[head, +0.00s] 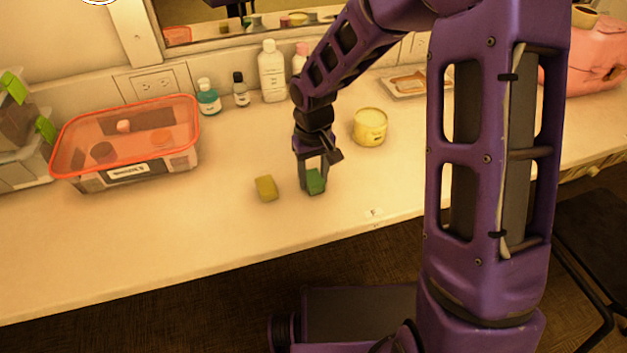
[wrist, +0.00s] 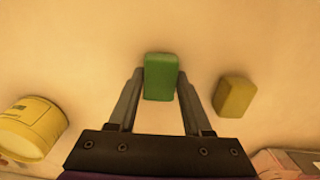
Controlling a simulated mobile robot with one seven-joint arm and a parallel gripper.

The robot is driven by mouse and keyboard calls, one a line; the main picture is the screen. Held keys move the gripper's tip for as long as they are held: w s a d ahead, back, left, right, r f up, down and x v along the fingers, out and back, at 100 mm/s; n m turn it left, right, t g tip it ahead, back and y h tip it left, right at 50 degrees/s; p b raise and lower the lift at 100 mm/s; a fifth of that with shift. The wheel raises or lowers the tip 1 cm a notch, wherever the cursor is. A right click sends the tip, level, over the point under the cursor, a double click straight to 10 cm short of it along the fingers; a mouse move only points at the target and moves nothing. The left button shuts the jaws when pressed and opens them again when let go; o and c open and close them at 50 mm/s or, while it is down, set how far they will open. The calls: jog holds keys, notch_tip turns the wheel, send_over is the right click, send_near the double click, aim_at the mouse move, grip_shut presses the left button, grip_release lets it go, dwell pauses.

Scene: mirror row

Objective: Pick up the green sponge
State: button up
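The green sponge (head: 316,181) is a small block at the middle of the counter. In the wrist view the green sponge (wrist: 160,77) sits between the two fingertips, with no clear gap on either side. My gripper (head: 312,178) points down over it. In the wrist view my gripper (wrist: 160,80) looks shut on the sponge. The sponge appears at or very near counter height; I cannot tell whether it touches the surface.
A yellow sponge (head: 266,188) lies just left of the green one. A yellow tub (head: 370,126) stands behind to the right. A red-lidded clear bin (head: 125,175) is at the left. Bottles (head: 271,72) line the mirror wall. The front counter is clear.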

aim_at(314, 177)
grip_shut()
notch_tip(314, 177, up, 10)
jog(key=p, duration=0.2)
